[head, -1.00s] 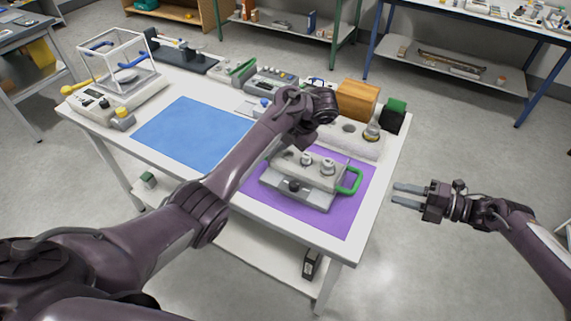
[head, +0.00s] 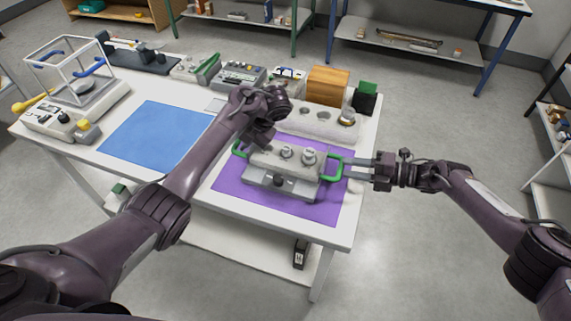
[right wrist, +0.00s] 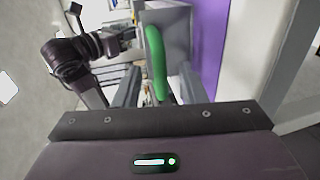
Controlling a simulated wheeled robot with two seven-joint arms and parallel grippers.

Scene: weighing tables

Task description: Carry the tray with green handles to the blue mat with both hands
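The grey tray (head: 252,181) stands on the purple mat (head: 313,210) and bears a light block with metal weights (head: 308,157). Its right green handle (head: 334,176) also shows in the right wrist view (right wrist: 157,65), between the fingers of my open right gripper (right wrist: 160,88). In the head view the right gripper (head: 349,166) reaches that handle from the right. My left gripper (head: 254,143) is above the tray's left end, close to the left green handle (head: 237,149); its fingers are mostly hidden by its wrist. The blue mat (head: 155,136) is bare, left of the purple mat.
Behind the tray are a pale rack with weights (head: 322,122), a wooden box (head: 328,86) and a green-topped black box (head: 366,97). A balance with a clear case (head: 62,117) stands at the far left. The table's right edge is close to the tray.

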